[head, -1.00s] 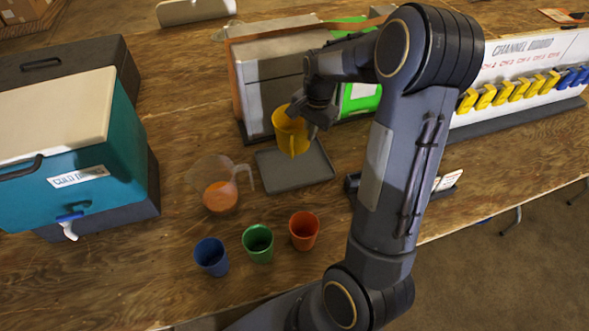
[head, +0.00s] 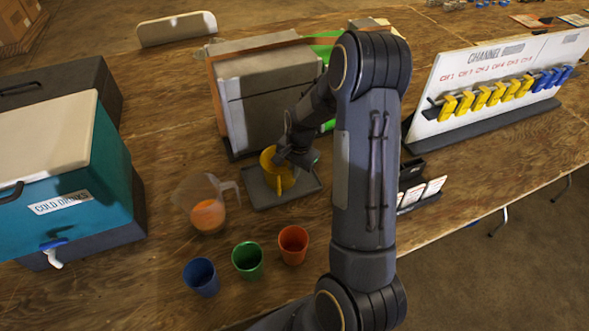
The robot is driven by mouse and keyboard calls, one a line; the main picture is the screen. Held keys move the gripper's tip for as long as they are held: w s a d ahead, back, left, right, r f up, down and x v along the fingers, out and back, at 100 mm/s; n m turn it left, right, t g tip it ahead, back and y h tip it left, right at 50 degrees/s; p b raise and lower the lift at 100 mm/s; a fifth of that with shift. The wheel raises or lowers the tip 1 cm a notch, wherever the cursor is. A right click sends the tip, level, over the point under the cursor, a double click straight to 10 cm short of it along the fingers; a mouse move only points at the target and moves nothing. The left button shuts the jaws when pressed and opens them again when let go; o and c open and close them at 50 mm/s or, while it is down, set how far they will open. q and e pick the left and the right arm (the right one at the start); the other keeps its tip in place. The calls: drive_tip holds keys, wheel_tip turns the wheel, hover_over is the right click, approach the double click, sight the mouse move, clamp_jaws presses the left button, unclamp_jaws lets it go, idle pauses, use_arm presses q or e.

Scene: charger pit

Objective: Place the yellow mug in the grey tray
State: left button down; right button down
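The yellow mug (head: 270,173) is upright at the grey tray (head: 262,196), over its middle. It looks to be on or just above the tray floor; the contact is hard to see. My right gripper (head: 296,160) is at the right side of the mug and touches or overlaps it. The fingers are small and partly hidden, so I cannot tell whether they are closed on the mug. My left gripper is not in view.
A clear jug (head: 208,213) with orange drink stands left of the tray. Blue (head: 201,277), green (head: 247,260) and orange (head: 293,245) cups stand in front. A grey box (head: 265,90) is behind the tray, a teal cooler (head: 70,185) at left, and a channel board (head: 500,80) at right.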

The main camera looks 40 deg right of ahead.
drive_tip(key=shift+f, duration=0.1)
drive_tip(key=shift+f, duration=0.15)
drive_tip(key=c, duration=1.6)
unclamp_jaws()
wheel_tip(320, 180, up, 12)
drive_tip(key=s, duration=0.1)
drive_tip(key=s+a+r+n+t+y, duration=0.1)
drive_tip(key=s+a+r+n, duration=0.2)
drive_tip(key=s+a+r, duration=0.15)
drive_tip(key=s+a+r+n+t, duration=0.1)
drive_tip(key=s+a+n, duration=0.2)
drive_tip(key=s+a, duration=0.1)
drive_tip(key=s+a+r+n+t+y, duration=0.1)
drive_tip(key=s+a+n, duration=0.2)
drive_tip(key=s+a, duration=0.2)
drive_tip(key=s+a+r+n+t+y, duration=0.1)
drive_tip(key=s+a+n, duration=0.2)
drive_tip(key=s+a, duration=0.2)
drive_tip(key=shift+s+r+n, duration=0.4)
drive_tip(key=shift+s, duration=0.4)
